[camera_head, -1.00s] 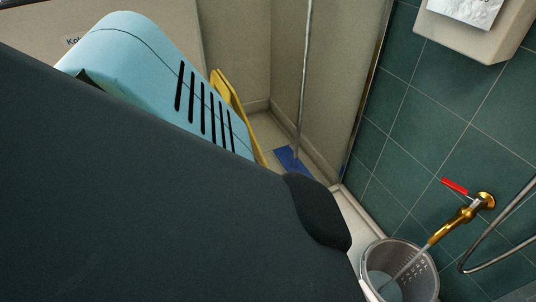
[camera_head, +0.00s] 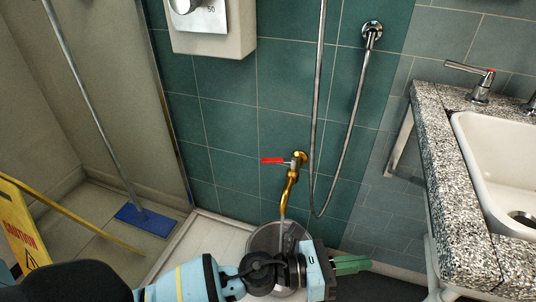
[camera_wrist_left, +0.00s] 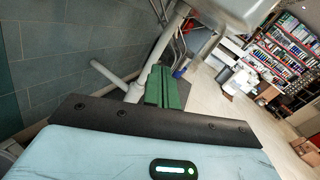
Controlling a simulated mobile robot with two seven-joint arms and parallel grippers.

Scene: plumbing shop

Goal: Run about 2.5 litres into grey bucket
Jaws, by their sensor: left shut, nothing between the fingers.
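A brass wall tap (camera_head: 291,182) with a red lever (camera_head: 272,160) is in the middle of the head view. The lever sticks out to the left. A thin stream of water (camera_head: 282,214) runs down from the spout into a grey bucket (camera_head: 262,238) below. My left wrist covers much of the bucket, so its water level is hidden. My left gripper (camera_head: 352,265) has green fingers, shut and empty, to the right of the bucket and below the tap. The fingers also show together in the left wrist view (camera_wrist_left: 165,86). My right gripper is not in view.
A speckled counter (camera_head: 452,190) with a white sink (camera_head: 500,165) stands at the right. A shower hose (camera_head: 345,150) hangs beside the tap. A blue-headed mop (camera_head: 145,220) and a yellow caution sign (camera_head: 20,230) are at the left. The left wrist view shows shelves (camera_wrist_left: 285,45) and open floor.

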